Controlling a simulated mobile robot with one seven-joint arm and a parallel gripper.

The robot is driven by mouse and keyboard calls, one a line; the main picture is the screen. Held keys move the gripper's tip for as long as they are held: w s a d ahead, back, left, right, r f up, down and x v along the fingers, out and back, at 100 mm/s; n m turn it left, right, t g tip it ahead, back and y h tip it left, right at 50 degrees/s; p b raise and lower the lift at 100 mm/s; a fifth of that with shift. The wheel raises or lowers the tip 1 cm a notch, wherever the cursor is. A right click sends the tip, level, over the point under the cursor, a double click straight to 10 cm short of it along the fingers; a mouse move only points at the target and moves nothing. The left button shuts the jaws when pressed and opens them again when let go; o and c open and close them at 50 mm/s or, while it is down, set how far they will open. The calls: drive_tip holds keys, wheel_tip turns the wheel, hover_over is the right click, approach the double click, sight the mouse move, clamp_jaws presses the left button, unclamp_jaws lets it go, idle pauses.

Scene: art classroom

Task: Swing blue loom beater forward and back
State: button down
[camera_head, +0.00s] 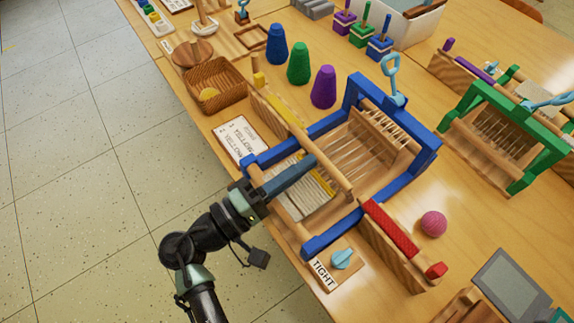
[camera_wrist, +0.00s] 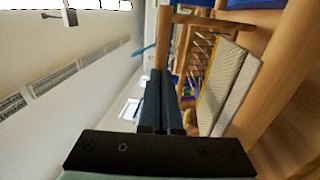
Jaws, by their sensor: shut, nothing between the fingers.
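The blue loom (camera_head: 330,122) stands on the table, with a wooden roller bar across its middle and striped cloth (camera_head: 305,203) at its near end. A raised blue crosspiece (camera_head: 405,119) with a wooden comb under it, apparently the beater, is at the far end. A light-blue hook (camera_head: 392,78) stands at it. My gripper (camera_head: 311,160) is shut and empty, over the cloth, its tips close to the wooden bar; I cannot tell if they touch. The crosspiece is well beyond the tips. In the wrist view the shut fingers (camera_wrist: 161,76) point along the loom, with cloth (camera_wrist: 220,88) to their right.
A red-topped wooden piece (camera_head: 392,228) and a TIGHT card (camera_head: 322,272) lie at the loom's right side. A wicker basket (camera_head: 216,76) and a printed card (camera_head: 235,138) are at its left. A green loom (camera_head: 515,120) stands right; a pink ball (camera_head: 433,223) lies between.

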drive_tip(key=w+d+r+g+y+p, duration=0.1)
drive_tip(key=w+d+g+y+p, duration=0.4)
drive_tip(key=d+p, duration=0.5)
drive_tip(key=w+y+p, duration=0.2)
drive_tip(key=p, duration=0.5)
drive_tip(key=shift+w+d+r+g+y+p, duration=0.2)
drive_tip(key=shift+r+g+y+p, duration=0.15)
drive_tip(key=shift+r+g+y, duration=0.05)
